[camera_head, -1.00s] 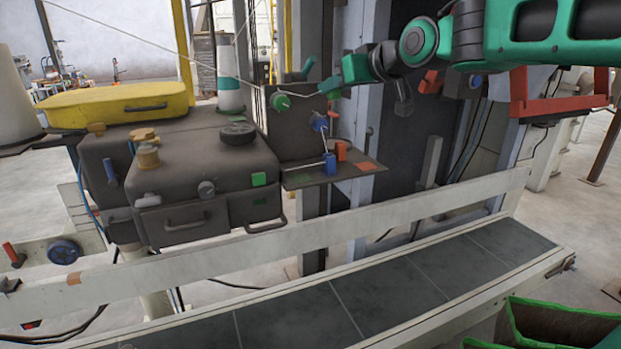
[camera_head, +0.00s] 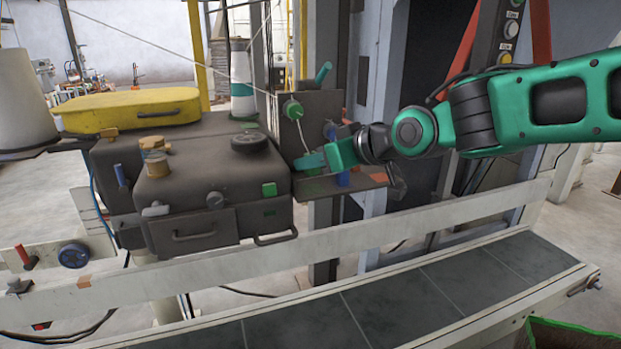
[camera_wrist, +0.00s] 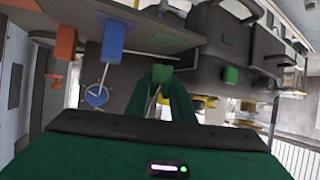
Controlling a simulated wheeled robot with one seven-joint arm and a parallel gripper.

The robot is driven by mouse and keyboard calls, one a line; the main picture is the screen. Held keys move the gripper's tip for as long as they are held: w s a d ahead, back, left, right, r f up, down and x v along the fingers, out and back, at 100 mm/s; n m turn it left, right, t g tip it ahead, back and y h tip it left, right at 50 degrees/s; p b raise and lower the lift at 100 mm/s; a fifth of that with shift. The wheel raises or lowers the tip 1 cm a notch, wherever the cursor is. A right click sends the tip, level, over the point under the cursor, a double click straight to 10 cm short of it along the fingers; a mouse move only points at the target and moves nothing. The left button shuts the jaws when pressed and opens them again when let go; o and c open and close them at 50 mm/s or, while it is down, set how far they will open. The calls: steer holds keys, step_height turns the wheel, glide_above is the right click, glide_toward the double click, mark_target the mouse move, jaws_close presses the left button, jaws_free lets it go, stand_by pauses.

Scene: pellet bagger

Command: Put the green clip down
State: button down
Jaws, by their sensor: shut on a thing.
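My gripper (camera_head: 308,162) reaches in from the right, just above the small dark shelf (camera_head: 362,184) beside the dark machine. In the wrist view my gripper (camera_wrist: 161,88) has its green fingers shut on the green clip (camera_wrist: 162,75). In the head view the clip cannot be told apart from the green fingers. The shelf also shows at the top of the wrist view (camera_wrist: 200,44), with a green patch (camera_wrist: 166,40) on it. I cannot tell whether the clip touches the shelf.
A blue block (camera_wrist: 113,38) and a red block (camera_wrist: 65,42) are on the shelf. The dark machine (camera_head: 215,185) stands close left. A white rail (camera_head: 400,225) runs in front.

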mark_target(313, 174)
steer(key=shift+f, duration=1.8)
steer(key=c, duration=1.8)
jaws_free()
steer(key=v, duration=1.2)
